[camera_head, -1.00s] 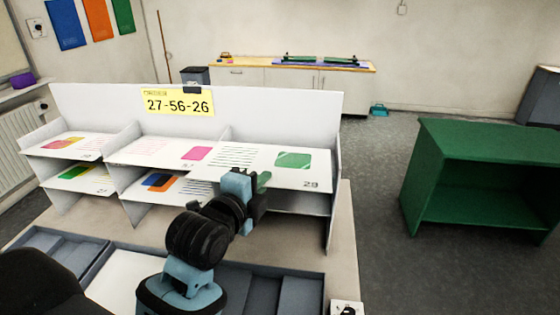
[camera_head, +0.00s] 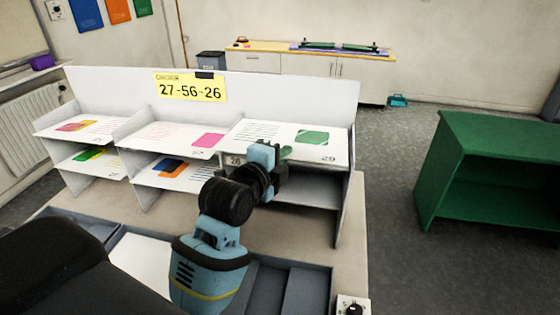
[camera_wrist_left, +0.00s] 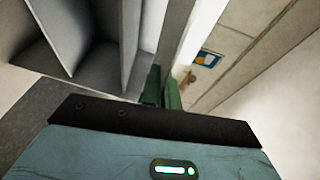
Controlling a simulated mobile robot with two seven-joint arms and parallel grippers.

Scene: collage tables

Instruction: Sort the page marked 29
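The page marked 29 (camera_head: 270,134), white with printed lines and a green patch, lies flat on the upper right shelf of the white sorter (camera_head: 300,92). The number 29 shows at its front right corner. My left gripper (camera_head: 284,155) is at the front edge of this page, above the lower right compartment. In the left wrist view, its two green fingers (camera_wrist_left: 163,92) stand a little apart with a gap between them. Whether they touch the page is hard to see. A yellow sign (camera_head: 190,87) on the sorter's back reads 27-56-26. My right gripper is out of view.
Other pages lie in the left and middle compartments, one with a pink patch (camera_head: 208,140). The lower right compartment (camera_head: 310,190) looks empty. Grey trays (camera_head: 300,290) and a dial box (camera_head: 351,306) are in front. A green shelf unit (camera_head: 490,135) stands right.

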